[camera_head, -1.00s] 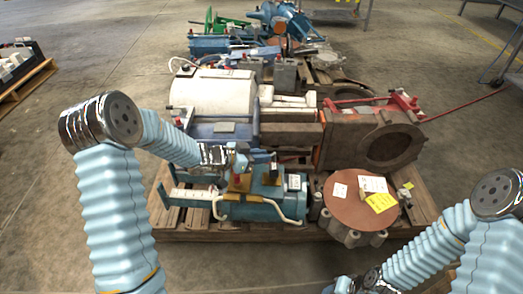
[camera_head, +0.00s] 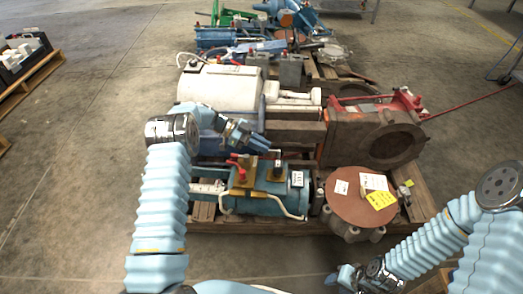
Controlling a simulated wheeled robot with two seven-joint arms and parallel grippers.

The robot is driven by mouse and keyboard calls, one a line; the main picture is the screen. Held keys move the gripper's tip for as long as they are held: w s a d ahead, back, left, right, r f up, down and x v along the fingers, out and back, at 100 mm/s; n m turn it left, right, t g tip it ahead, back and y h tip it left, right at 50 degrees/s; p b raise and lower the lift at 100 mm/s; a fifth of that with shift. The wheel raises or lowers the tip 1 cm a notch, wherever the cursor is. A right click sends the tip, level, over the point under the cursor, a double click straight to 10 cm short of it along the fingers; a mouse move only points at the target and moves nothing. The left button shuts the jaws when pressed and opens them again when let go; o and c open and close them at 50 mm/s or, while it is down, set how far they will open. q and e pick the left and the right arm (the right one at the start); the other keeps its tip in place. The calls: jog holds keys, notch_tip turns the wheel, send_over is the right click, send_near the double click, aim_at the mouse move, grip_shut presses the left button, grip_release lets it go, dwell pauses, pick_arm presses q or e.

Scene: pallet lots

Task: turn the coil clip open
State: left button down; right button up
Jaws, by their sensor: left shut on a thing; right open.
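Small red parts (camera_head: 236,160) stand by the left bracket. My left gripper (camera_head: 262,146) is just above and behind the brackets, shut on a small part that I take to be the coil clip; its jaws are too small and dark to show the hold clearly. My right gripper (camera_head: 343,277) is open and empty, low in front of the pallet.
A round brown-topped part (camera_head: 355,197) with a yellow tag stands right of the teal unit. A white housing (camera_head: 222,92) and a rusty red-framed block (camera_head: 375,135) lie behind. The pallet edge (camera_head: 260,227) is in front, with clear floor nearer.

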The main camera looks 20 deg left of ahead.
pick_arm(q)
jog(key=shift+w+m+g, duration=0.2)
jog(key=shift+m+g, duration=0.2)
jog(key=shift+g, duration=0.1)
pick_arm(e)
jog(key=shift+f, duration=0.45)
pick_arm(q)
jog(key=c, duration=1.1)
grip_release()
jog(key=shift+r, duration=0.1)
pick_arm(e)
jog(key=shift+a+r, duration=0.1)
